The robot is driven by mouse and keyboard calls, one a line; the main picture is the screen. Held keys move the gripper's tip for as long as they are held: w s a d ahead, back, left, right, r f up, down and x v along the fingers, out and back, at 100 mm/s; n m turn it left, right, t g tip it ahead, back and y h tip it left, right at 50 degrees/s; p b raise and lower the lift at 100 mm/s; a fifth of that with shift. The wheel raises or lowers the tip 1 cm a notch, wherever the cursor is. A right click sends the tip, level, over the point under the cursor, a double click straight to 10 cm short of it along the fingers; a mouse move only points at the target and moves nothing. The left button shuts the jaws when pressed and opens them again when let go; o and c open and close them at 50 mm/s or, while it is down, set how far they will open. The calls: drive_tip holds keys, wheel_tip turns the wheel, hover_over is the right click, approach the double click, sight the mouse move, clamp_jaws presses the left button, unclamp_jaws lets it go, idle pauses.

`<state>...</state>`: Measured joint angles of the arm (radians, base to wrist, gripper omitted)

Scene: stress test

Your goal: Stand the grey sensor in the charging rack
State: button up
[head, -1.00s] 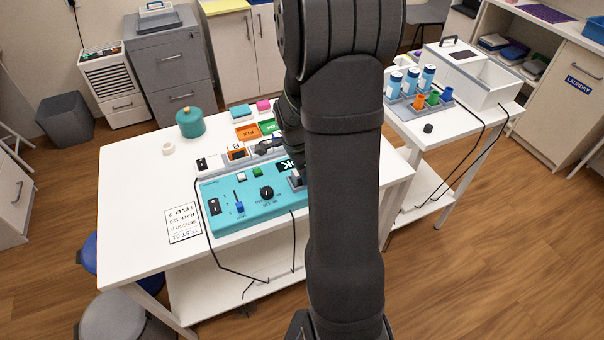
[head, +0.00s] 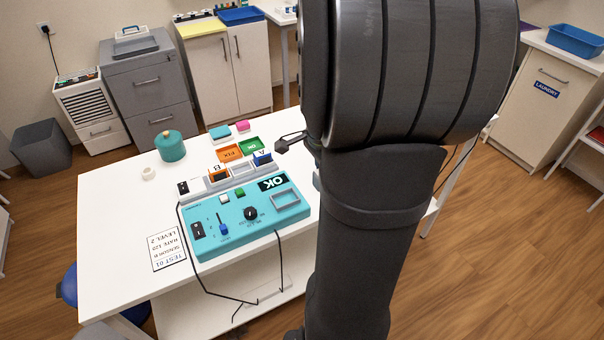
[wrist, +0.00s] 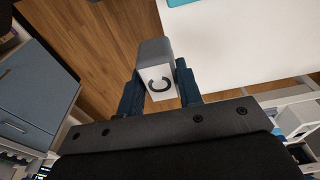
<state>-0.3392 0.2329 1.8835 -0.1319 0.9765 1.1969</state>
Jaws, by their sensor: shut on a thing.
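The grey sensor (wrist: 155,50) is a block with a white face marked with a dark C. In the wrist view my gripper (wrist: 159,70) is shut on it, one dark finger on each side. In the head view my arm hides the sensor. The grey charging rack (head: 241,181) appears to be the strip along the back of the teal device on the white table. An orange sensor B (head: 217,173) and a blue sensor A (head: 262,158) stand along it. In the wrist view the sensor shows above wooden floor and beside a white table edge, apart from the rack.
The teal device (head: 215,240) has an OK screen and an empty grey-rimmed recess (head: 285,200). An orange tray (head: 230,152) and green tray (head: 251,145) lie behind the rack. A dark piece (head: 290,142) shows beside my arm; I cannot tell what it is.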

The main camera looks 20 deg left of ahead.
drive_tip(key=shift+w+r, duration=0.15)
drive_tip(key=shift+w, duration=0.1)
drive_tip(key=w+a+f, duration=0.1)
drive_tip(key=w+a, duration=0.5)
drive_tip(key=a, duration=0.3)
drive_tip(key=w+a+f, duration=0.2)
drive_tip(key=w+a, duration=0.3)
drive_tip(key=a, duration=0.4)
drive_tip(key=a+f, duration=0.2)
drive_tip(key=a, duration=0.1)
drive_tip(key=a+f, duration=0.2)
drive_tip(key=a, duration=0.2)
drive_tip(key=s+a+f, duration=0.1)
drive_tip(key=a+f, duration=0.1)
drive_tip(key=a, duration=0.2)
drive_tip(key=shift+f, duration=0.3)
drive_tip(key=shift+a+f, duration=0.15)
drive_tip(key=shift+s+f, duration=0.1)
drive_tip(key=shift+f, duration=1.8)
drive_tip(key=shift+f, duration=0.15)
drive_tip(key=o, duration=1)
